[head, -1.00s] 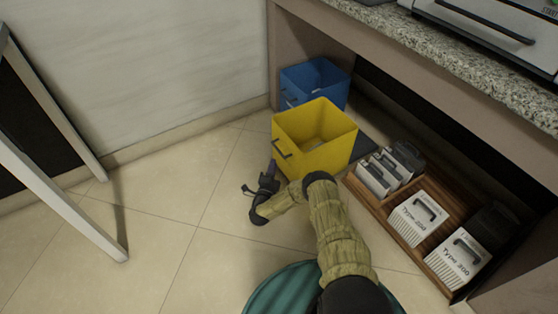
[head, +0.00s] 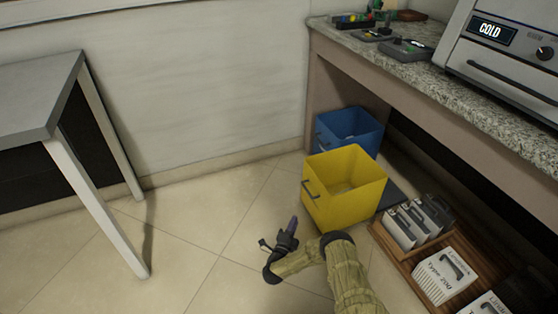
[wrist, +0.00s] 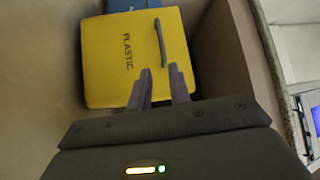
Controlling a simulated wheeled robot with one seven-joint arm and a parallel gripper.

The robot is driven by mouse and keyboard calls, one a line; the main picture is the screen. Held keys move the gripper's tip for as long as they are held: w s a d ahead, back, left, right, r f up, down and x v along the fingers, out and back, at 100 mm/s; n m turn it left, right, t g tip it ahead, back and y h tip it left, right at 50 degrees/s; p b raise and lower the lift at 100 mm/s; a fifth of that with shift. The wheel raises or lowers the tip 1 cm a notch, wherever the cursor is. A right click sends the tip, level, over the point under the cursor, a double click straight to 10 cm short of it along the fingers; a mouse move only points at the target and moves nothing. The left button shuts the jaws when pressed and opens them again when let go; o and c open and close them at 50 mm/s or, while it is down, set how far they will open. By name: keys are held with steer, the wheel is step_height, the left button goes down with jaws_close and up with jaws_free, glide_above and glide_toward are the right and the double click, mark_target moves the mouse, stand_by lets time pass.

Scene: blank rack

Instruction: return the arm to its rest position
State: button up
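My arm reaches forward low over the tiled floor in the head view. My gripper (head: 292,224) is just left of and in front of the yellow bin (head: 345,205), apart from it as far as I can tell. In the wrist view, the two fingers of my gripper (wrist: 159,72) stand apart with nothing between them. The yellow bin shows beyond them (wrist: 110,75), with the word PLASTIC and a dark handle on its face. My gripper is open and empty.
A blue bin (head: 350,130) stands behind the yellow one, under the granite counter (head: 425,80). A wooden rack (head: 400,262) with grey-white boxes is at right. A grey table (head: 45,95) with white legs stands left. Floor (head: 195,250) between is clear.

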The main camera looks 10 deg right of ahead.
steer(key=w+a+r+n+g+y+p, duration=0.1)
steer(key=w+a+r+n+y, duration=0.25)
steer(key=r, duration=0.25)
steer(key=w+a+r+n+y+p, duration=0.2)
steer(key=a+r+n+y, duration=0.1)
steer(key=r+n+y, duration=0.3)
steer(key=w+a+r+n+g+y+p, duration=0.1)
steer(key=w+a+r+n+y, duration=0.25)
steer(key=r, duration=0.35)
steer(key=s+r+n+g+p, duration=0.2)
steer(key=s+r+n+g, duration=0.25)
steer(key=r, duration=0.55)
steer(key=s+d+r+n+g+h+p, duration=0.1)
steer(key=s+d+r+n+g+p, duration=0.2)
steer(key=s+r, duration=0.65)
steer(key=s+d+r+g+h+p, duration=0.15)
steer(key=s+d+r, duration=0.25)
steer(key=s, duration=1)
steer(key=s+d+r+n+g+h+p, duration=0.15)
steer(key=s+d+r+g, duration=0.25)
steer(key=s+r, duration=0.5)
step_height(320, 180, up, 35)
steer(key=s+p, duration=0.1)
steer(key=p, duration=3.6)
steer(key=shift+s+a+f+y+p, duration=0.2)
steer(key=shift+s+y+p, duration=0.1)
steer(key=shift+s+p, duration=0.1)
